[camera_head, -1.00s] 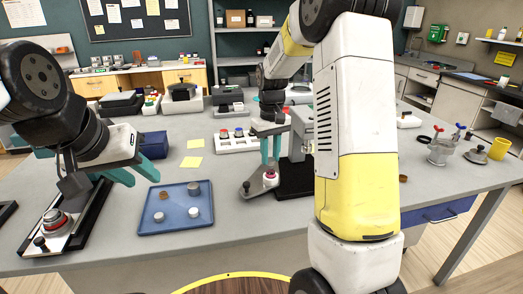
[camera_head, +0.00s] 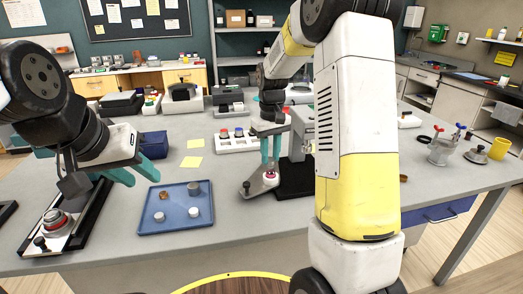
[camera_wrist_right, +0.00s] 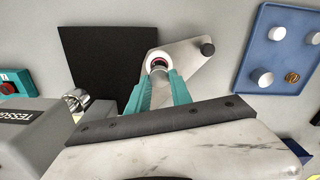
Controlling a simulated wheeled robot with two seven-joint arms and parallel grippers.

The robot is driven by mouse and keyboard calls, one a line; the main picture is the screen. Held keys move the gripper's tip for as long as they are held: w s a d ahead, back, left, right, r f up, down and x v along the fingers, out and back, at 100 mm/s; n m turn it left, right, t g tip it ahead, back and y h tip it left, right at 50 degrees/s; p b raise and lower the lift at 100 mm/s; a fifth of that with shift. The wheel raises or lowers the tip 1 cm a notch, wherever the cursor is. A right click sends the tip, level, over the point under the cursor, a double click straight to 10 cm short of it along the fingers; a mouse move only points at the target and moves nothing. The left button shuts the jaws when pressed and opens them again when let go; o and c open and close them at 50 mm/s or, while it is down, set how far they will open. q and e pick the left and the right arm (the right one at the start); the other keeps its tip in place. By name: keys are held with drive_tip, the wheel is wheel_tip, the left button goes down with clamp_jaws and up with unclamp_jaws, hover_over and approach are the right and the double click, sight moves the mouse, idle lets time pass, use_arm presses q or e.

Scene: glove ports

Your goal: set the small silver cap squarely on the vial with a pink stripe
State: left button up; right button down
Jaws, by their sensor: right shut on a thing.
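The pink-striped vial (camera_head: 270,181) stands in a grey plate fixture (camera_head: 254,188) with a black knob. It also shows in the right wrist view as a pale ring (camera_wrist_right: 151,59) with a dark reddish middle. My right gripper (camera_head: 270,166) points down with its fingertips at the vial's top. It is shut on what appears to be the small silver cap (camera_wrist_right: 159,63), mostly hidden between the fingers. I cannot tell whether the cap sits level or touches the vial. My left gripper (camera_head: 146,172) is open and empty, left of the blue tray.
The blue tray (camera_head: 176,228) holds several caps, grey, brown and white. A red-topped vial stands in another fixture (camera_head: 55,224) at the front left. A black mat (camera_head: 297,180) lies right of the pink-striped vial, and a white rack (camera_head: 236,144) stands behind it.

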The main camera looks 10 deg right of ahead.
sight(270, 159)
drive_tip(key=shift+f, duration=1.1)
drive_tip(key=c, duration=1.1)
unclamp_jaws()
wheel_tip(270, 159, up, 7)
drive_tip(key=shift+f, duration=0.1)
drive_tip(key=shift+r, duration=0.45)
drive_tip(key=shift+s+r, duration=0.1)
drive_tip(key=shift+r, duration=0.05)
drive_tip(key=s+r+m+t, duration=0.1)
drive_tip(key=s+r+t, duration=0.1)
drive_tip(key=s, duration=0.6)
drive_tip(key=s+a+r+m+t+y, duration=0.1)
drive_tip(key=s+r+t, duration=0.1)
drive_tip(key=s, duration=0.6)
drive_tip(key=s+a+r+t+y, duration=0.1)
drive_tip(key=s+r, duration=0.3)
drive_tip(key=s, duration=0.4)
drive_tip(key=shift+s+m+t, duration=0.2)
drive_tip(key=shift+m+t, duration=0.2)
drive_tip(key=shift+t, duration=0.2)
